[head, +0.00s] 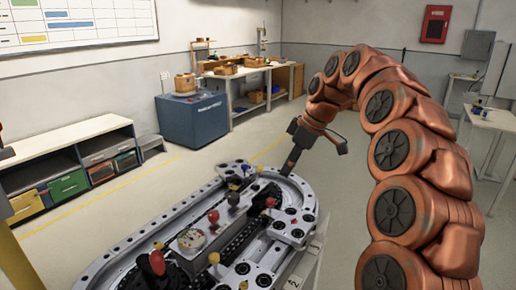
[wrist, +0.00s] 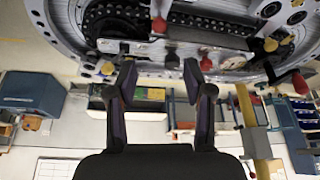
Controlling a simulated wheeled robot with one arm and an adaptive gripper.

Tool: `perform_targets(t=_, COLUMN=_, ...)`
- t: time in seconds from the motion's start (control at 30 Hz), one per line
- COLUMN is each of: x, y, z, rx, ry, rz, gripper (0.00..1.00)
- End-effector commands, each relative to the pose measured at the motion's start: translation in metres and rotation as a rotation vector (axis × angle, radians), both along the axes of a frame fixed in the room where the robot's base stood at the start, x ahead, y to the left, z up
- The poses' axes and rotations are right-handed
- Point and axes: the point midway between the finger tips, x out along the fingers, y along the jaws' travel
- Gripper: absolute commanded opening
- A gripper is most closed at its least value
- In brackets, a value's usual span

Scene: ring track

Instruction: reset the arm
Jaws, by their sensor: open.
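My copper-coloured arm (head: 398,150) rises at the right of the head view and curls over to the left. My gripper (head: 314,158) hangs at its end, above and beyond the far right end of the ring track (head: 85,281). Its fingers are spread apart with nothing between them. In the wrist view my gripper (wrist: 160,78) also shows an empty gap, with the track (wrist: 225,20) upside down along the top edge. The fingers appear apart from the track and its knobs. How high they are above it is hard to tell.
Red and yellow knobs, such as a red one (head: 157,262), stand up from the track. A blue cabinet (head: 192,120) and workbench (head: 250,72) stand at the back. A low shelf (head: 65,150) with bins is at the left. Floor between them is clear.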

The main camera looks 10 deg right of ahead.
Motion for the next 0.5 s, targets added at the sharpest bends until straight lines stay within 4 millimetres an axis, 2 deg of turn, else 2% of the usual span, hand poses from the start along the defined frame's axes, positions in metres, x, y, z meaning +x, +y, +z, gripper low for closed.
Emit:
perform_targets(t=0.13, x=-0.01, y=0.008, z=0.001, rx=0.001, ry=0.018, rz=-0.01, gripper=0.51)
perform_targets(t=0.23, x=-0.027, y=0.02, z=0.005, rx=0.0, ry=0.043, rz=-0.034, gripper=0.51)
perform_targets(t=0.5, x=-0.1, y=0.054, z=-0.002, rx=-0.03, ry=0.162, rz=-0.154, gripper=0.51)
